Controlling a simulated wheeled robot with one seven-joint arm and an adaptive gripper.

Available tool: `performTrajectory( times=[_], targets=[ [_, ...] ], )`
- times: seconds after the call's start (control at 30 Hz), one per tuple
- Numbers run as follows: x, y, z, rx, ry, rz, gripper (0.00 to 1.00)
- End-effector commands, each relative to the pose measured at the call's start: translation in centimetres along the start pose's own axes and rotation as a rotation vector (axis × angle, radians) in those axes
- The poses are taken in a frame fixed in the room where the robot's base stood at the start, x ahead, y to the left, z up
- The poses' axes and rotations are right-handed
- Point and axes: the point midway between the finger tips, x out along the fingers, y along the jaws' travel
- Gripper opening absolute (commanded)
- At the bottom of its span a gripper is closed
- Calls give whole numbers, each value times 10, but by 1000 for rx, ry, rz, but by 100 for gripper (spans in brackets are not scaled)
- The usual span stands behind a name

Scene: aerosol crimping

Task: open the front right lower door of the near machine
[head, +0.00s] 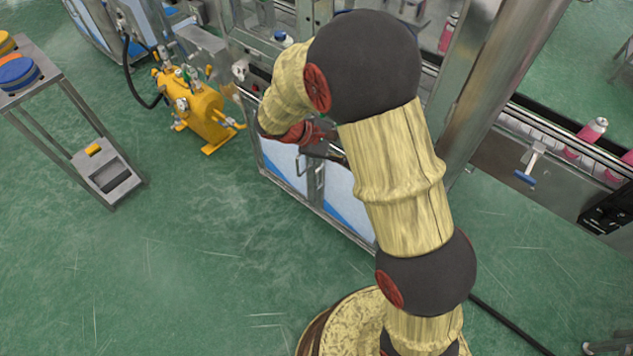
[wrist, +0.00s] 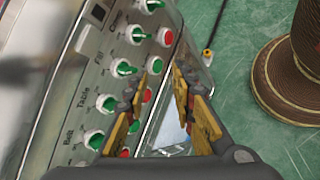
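The near machine's front right lower door (head: 346,207) is a white and blue panel in a metal frame, partly hidden behind my arm in the head view. It looks shut. The left lower door (head: 284,164) is beside it, with handles near the seam between them. My gripper (wrist: 160,85) is open and empty in the wrist view, its yellow-padded fingers apart beside the machine's knob panel. A white and blue patch of the machine shows between the fingers. In the head view the gripper is mostly hidden by my arm, above the doors.
The control panel (wrist: 98,80) carries several green knobs and red buttons close to the fingers. A yellow tank (head: 203,113) stands on the floor to the left. A metal cart (head: 108,175) stands farther left. The green floor before the doors is clear.

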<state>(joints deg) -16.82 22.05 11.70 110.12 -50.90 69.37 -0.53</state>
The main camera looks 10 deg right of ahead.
Motion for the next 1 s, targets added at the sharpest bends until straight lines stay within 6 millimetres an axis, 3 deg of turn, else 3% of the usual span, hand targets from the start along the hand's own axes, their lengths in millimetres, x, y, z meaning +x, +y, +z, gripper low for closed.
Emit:
performTrajectory(
  times=[0.03,0.27,0.47,0.8,1.0],
  targets=[
    [11,0,-22,-57,-36,43,25],
    [47,5,-107,-277,-167,261,25],
    [75,-6,-181,-448,-251,451,25],
    [124,-68,-314,-733,-345,829,25],
    [143,-107,-359,-832,-357,984,25]
  ],
)
